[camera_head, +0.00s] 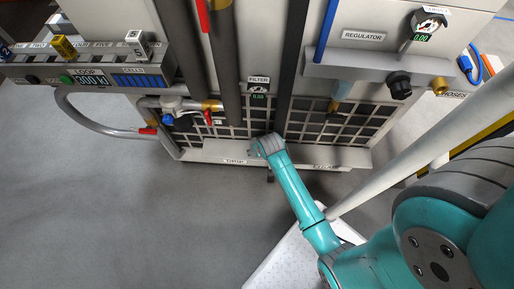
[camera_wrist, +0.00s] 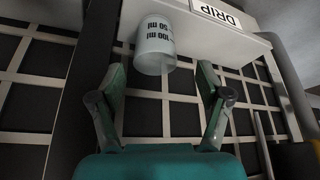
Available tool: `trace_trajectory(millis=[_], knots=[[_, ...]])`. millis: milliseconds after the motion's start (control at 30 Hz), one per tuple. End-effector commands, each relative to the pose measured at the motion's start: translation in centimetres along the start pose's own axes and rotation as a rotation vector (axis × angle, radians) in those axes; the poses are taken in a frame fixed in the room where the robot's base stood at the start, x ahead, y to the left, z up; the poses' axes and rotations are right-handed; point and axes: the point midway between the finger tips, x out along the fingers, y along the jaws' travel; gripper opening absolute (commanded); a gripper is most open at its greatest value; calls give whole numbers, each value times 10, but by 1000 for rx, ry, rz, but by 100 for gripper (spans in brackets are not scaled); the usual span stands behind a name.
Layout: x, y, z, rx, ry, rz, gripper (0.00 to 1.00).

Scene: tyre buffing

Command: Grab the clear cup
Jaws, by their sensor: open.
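The clear cup (camera_wrist: 155,48) shows in the wrist view as a whitish, translucent cup with 50 ml and 100 ml marks that appear upside down. It is at the edge of a pale ledge (camera_wrist: 195,45), beside a DRIP label (camera_wrist: 217,14). My gripper (camera_wrist: 161,78) is open and empty, with one finger to each side below the cup in the picture; the cup lies just beyond the fingertips. In the head view my gripper (camera_head: 266,147) is at the machine's lower front, by the ledge, and I cannot make out the cup there.
A dark grille (camera_head: 340,122) backs the ledge. Thick vertical pipes (camera_head: 228,60) and a red-handled valve (camera_head: 209,118) stand above and left of my gripper. The grey floor (camera_head: 120,210) at lower left is clear.

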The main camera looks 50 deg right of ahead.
Motion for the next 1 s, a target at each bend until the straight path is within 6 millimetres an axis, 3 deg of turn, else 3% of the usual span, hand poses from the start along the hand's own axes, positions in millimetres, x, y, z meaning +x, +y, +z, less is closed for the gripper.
trace_trajectory(millis=[200, 500, 767, 1000], knots=[[11, 7, -14, 18, -35, 12, 77], [50, 7, -13, 18, -36, 12, 77], [66, 7, -12, 18, -34, 11, 77], [97, 7, -11, 18, -35, 12, 77]])
